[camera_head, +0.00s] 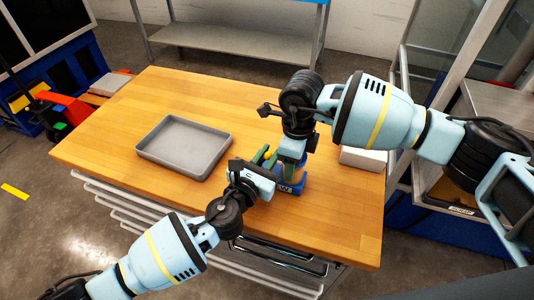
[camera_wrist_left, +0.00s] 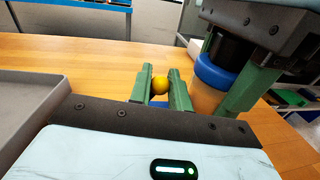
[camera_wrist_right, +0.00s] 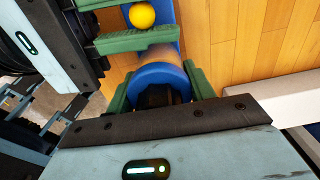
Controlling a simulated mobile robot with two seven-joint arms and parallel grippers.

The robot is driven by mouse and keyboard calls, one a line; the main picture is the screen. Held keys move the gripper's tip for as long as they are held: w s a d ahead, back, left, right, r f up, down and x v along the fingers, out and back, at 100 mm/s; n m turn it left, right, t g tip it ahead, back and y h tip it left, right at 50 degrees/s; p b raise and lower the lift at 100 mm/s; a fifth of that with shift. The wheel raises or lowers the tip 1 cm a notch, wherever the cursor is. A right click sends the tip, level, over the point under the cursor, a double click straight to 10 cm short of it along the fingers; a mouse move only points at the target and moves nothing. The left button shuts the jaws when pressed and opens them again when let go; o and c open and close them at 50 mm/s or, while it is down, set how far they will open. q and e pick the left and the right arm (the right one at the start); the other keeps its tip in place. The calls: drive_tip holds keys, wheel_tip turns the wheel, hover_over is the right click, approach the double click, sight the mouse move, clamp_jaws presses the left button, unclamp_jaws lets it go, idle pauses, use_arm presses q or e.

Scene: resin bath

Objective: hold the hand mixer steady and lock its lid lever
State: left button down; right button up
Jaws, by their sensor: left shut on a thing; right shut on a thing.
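The hand mixer (camera_head: 289,188) stands on the wooden table near its front edge, mostly hidden by my grippers in the head view. Its blue collar shows in the left wrist view (camera_wrist_left: 218,75) and in the right wrist view (camera_wrist_right: 158,82). My right gripper (camera_head: 290,168) comes from above, its green fingers shut on both sides of the mixer. The lid lever's yellow ball knob (camera_wrist_left: 160,85) sits between the green fingers of my left gripper (camera_head: 266,156), which are shut on it. The knob also shows in the right wrist view (camera_wrist_right: 142,14). The rest of the lever is hidden.
A grey empty tray (camera_head: 185,171) lies on the table (camera_head: 120,130) to the left of the grippers. A white box (camera_head: 363,159) lies to the right, behind my right arm. The table's far left part is clear. A metal shelf (camera_head: 230,37) stands beyond the table.

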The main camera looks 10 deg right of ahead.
use_arm(q)
drive_tip(key=c, duration=1.3)
unclamp_jaws()
drive_tip(key=shift+c, duration=0.2)
